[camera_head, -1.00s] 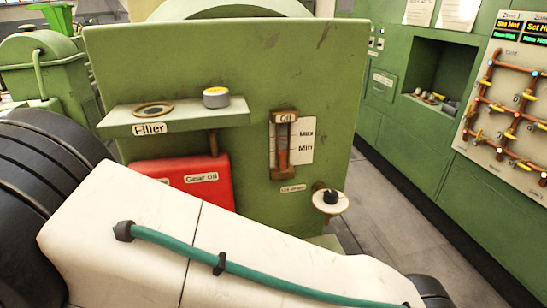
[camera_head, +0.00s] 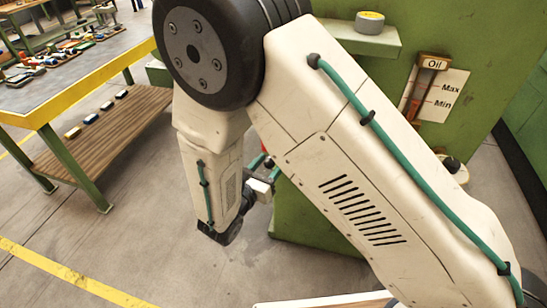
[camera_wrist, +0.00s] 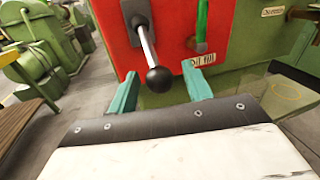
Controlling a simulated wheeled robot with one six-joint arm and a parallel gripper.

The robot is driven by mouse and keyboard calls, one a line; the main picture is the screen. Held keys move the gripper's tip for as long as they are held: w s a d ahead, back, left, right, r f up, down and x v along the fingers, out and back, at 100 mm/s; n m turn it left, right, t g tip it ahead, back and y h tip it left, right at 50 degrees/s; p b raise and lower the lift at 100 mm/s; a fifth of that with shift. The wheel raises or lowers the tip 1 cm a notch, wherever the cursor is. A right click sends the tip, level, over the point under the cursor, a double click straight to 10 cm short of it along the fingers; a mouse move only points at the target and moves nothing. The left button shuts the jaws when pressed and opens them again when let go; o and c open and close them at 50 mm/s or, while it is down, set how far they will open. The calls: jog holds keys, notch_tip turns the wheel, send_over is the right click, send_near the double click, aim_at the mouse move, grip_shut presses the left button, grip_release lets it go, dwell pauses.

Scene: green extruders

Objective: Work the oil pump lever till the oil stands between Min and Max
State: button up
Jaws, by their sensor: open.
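The oil pump lever (camera_wrist: 147,42) shows in the wrist view as a bright rod with a black ball knob, coming out of a dark slot in a red panel (camera_wrist: 183,20). My gripper (camera_wrist: 160,72) is open, its two teal fingers on either side of the knob. I cannot tell whether either finger touches it. In the head view my gripper (camera_head: 265,168) is low beside the green machine, and my arm hides the lever. The oil gauge (camera_head: 427,88) has Max and Min marks on a white plate. Its tube looks reddish-brown; the exact oil level is unclear.
A green upright handle (camera_wrist: 202,22) stands right of the lever, above an "Oil fill" label (camera_wrist: 200,59). A yellow-edged workbench (camera_head: 75,85) stands at the left, with open floor (camera_head: 130,235) in front.

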jog(key=shift+x, duration=1.4)
